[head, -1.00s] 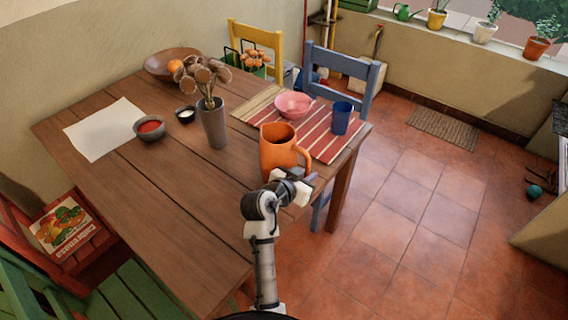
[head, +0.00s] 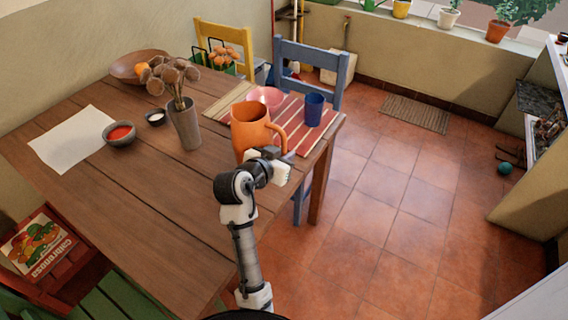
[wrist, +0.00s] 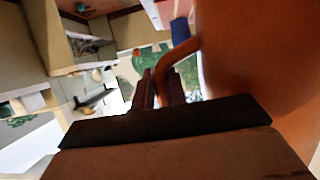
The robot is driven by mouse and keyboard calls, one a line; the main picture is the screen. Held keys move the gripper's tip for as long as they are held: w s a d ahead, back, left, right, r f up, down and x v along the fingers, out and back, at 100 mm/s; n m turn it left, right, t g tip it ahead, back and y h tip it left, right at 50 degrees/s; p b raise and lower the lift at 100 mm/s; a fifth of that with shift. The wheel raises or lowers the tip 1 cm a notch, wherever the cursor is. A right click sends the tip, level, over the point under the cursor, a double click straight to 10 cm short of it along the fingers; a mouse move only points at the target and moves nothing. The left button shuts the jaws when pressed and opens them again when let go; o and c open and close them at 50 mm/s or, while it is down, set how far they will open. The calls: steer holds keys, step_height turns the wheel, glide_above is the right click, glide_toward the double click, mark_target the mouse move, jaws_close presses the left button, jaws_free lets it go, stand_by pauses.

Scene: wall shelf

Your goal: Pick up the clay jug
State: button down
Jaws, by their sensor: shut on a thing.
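The orange clay jug (head: 251,128) stands out at the near right part of the wooden table (head: 150,205) in the head view, with its handle to the right. My gripper (head: 277,158) is at the handle side, and its wrist covers part of the jug's base. In the wrist view the fingers (wrist: 160,87) are closed on the handle, and the jug's body (wrist: 245,60) fills the right side. The jug looks upright and slightly raised, though its underside is hidden.
A blue cup (head: 314,108) and pink bowl (head: 266,97) stand on the striped mat (head: 300,137) just behind the jug. A vase of dried flowers (head: 185,125) is to its left. A blue chair (head: 318,62) stands behind. Tiled floor (head: 400,190) is open at right.

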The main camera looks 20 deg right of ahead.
mark_target(284, 129)
steer(key=shift+r+b, duration=0.5)
steer(key=shift+r, duration=6.8)
steer(key=c, duration=2)
jaws_free()
steer(key=shift+c, duration=0.2)
jaws_close()
